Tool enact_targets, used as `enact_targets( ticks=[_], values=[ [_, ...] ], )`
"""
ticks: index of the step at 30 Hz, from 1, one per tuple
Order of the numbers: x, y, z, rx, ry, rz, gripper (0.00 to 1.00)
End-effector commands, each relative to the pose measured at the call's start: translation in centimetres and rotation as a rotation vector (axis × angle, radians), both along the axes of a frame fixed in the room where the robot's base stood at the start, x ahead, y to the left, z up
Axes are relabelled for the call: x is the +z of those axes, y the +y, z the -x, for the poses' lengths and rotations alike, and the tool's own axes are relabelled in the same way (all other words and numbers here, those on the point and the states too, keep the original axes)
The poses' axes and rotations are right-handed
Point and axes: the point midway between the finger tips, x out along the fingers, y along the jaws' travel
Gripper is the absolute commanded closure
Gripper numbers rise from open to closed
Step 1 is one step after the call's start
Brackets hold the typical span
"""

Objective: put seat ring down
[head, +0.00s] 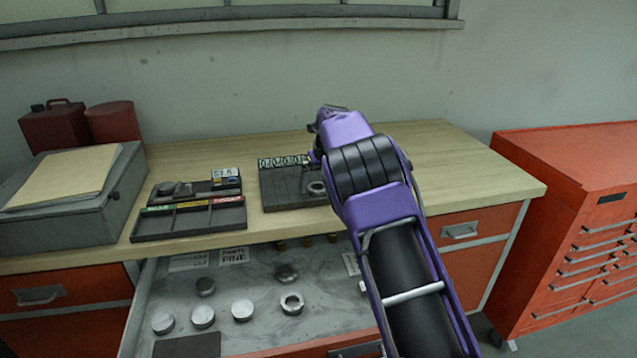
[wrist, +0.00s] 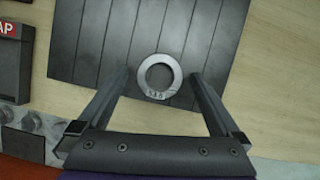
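The seat ring (wrist: 160,95) is a small grey metal ring with marks on its near face. It lies flat on a dark grooved board (wrist: 120,45) near the board's near edge. In the head view the ring (head: 316,189) shows at the right part of the board (head: 282,196), beside my arm. My gripper (wrist: 159,77) is open. Its two fingers stand either side of the ring with a gap on each side. In the head view my arm covers much of the gripper and part of the board.
A dark tray (head: 190,224) with coloured labels sits left of the board. A grey box (head: 75,228) stands at the bench's left end. Below, an open drawer (head: 255,335) holds several discs and another ring (head: 292,303). The bench's right end (head: 470,175) is clear.

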Motion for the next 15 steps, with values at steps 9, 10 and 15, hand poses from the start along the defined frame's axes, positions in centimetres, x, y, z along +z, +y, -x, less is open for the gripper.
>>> enact_targets(
  ticks=[9,10,15],
  values=[
    [2.8,-0.4,0.8,0.0,-0.004,-0.002,0.0],
    [3.3,-0.5,1.0,0.0,-0.005,-0.002,0.0],
    [6.8,-1.1,2.4,0.0,-0.004,-0.002,0.0]
  ],
)
